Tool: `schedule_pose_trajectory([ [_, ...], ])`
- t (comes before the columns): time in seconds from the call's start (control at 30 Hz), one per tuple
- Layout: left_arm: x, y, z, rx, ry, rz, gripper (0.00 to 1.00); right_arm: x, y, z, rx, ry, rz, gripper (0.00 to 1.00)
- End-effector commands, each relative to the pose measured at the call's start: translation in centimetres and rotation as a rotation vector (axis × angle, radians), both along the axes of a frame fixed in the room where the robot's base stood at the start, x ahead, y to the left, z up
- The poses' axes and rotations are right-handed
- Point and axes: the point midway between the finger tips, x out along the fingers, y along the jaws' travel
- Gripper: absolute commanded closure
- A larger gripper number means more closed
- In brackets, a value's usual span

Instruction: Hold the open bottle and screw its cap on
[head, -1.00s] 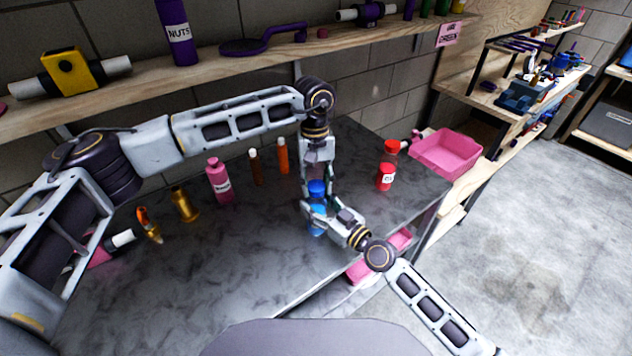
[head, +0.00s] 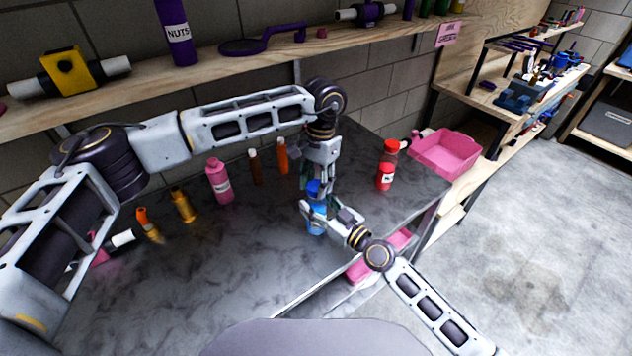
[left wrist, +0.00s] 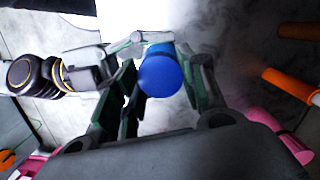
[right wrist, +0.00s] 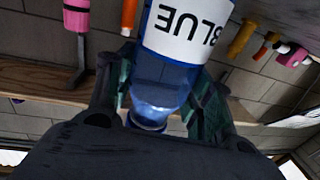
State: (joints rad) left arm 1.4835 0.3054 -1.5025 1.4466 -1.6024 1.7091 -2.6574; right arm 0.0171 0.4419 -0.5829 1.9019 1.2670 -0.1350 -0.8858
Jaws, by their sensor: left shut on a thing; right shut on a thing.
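The blue bottle (head: 316,224) is in my right gripper (head: 322,212), above the grey worktop. In the right wrist view its white BLUE label (right wrist: 188,22) reads upside down, and the bottle narrows to a neck (right wrist: 148,118) between the fingers. My left gripper (head: 318,178) comes down from above and is shut on the darker blue cap (head: 314,188), just over the bottle. The cap also shows round between the fingers in the left wrist view (left wrist: 160,74). The fingers hide the joint, so I cannot tell whether the cap touches or is threaded on the neck.
A pink bottle (head: 219,182), a brown bottle (head: 255,167) and an orange bottle (head: 282,156) stand behind to the left. A red bottle (head: 386,166) and a pink bin (head: 446,152) are to the right. The front middle of the worktop (head: 220,270) is clear.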

Motion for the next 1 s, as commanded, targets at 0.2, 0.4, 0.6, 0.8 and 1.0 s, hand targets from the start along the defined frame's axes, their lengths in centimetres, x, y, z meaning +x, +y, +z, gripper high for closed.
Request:
schedule_pose_trajectory([
  [0.2, 0.05, 0.03, 0.1, 0.001, -0.001, -0.106, 0.69, -0.01, -0.05, -0.12, -0.001, 0.001, 0.0, 1.0],
  [0.4, 0.05, 0.03, 0.09, 0.001, -0.001, -0.114, 0.69, -0.01, -0.05, -0.13, -0.001, 0.001, 0.0, 1.0],
  [0.6, 0.05, 0.04, 0.08, 0.0, 0.0, -0.113, 0.48, -0.01, -0.05, -0.13, -0.001, 0.001, 0.0, 1.0],
  [0.8, 0.03, 0.02, 0.03, 0.0, 0.0, -0.112, 0.38, -0.01, -0.04, -0.12, -0.001, 0.001, 0.0, 1.0],
  [1.0, 0.01, 0.0, 0.06, 0.0, 0.001, -0.112, 0.38, -0.01, -0.03, -0.12, -0.001, 0.001, 0.0, 1.0],
])
